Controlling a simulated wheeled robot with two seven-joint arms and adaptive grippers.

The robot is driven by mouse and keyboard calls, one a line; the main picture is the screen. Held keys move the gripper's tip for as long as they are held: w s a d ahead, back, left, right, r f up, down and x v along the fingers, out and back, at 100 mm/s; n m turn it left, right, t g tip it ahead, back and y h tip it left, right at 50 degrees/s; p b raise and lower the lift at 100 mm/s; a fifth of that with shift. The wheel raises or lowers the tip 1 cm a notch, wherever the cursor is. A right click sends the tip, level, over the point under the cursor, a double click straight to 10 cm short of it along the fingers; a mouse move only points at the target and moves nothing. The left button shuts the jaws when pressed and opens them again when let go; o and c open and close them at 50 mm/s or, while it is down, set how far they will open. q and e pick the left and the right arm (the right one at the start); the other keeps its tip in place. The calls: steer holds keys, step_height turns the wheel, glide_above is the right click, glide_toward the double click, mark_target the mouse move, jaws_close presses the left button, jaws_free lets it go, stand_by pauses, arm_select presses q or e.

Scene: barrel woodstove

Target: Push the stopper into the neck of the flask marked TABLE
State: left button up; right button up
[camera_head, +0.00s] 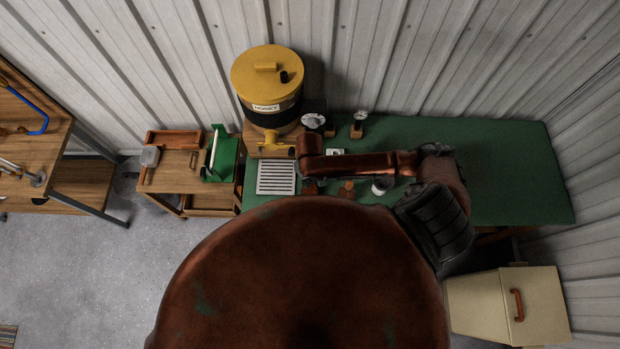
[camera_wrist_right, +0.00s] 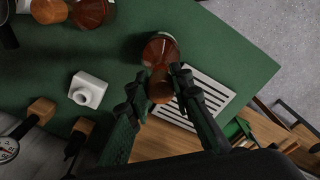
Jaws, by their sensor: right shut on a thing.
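In the right wrist view my right gripper (camera_wrist_right: 158,92) is shut on a brown stopper (camera_wrist_right: 159,88), one dark finger on each side. An amber glass flask (camera_wrist_right: 161,48) is directly beyond the stopper, which overlaps it in the picture; I cannot tell whether the stopper is in its neck. Another amber flask (camera_wrist_right: 92,11) is at the top left, beside a cork-coloured round piece (camera_wrist_right: 48,10). No TABLE marking is readable. In the head view my right arm covers much of the work spot. My left gripper is in neither view.
The green tabletop (camera_head: 510,175) is clear at right. A white slatted grate (camera_head: 277,177) lies at its left end. A yellow-lidded honey drum (camera_head: 268,85) and dial gauges (camera_head: 313,121) stand at the back. A small white block (camera_wrist_right: 88,90) is left of the flask in the wrist view.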

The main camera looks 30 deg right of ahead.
steer(key=shift+f, duration=1.05)
stand_by(0.4)
steer(key=shift+r, duration=0.1)
steer(key=shift+r, duration=0.9)
steer(key=shift+d, duration=0.1)
stand_by(0.7)
steer(key=shift+f, duration=0.95)
stand_by(0.4)
steer(key=shift+r, duration=0.2)
steer(key=shift+r, duration=0.8)
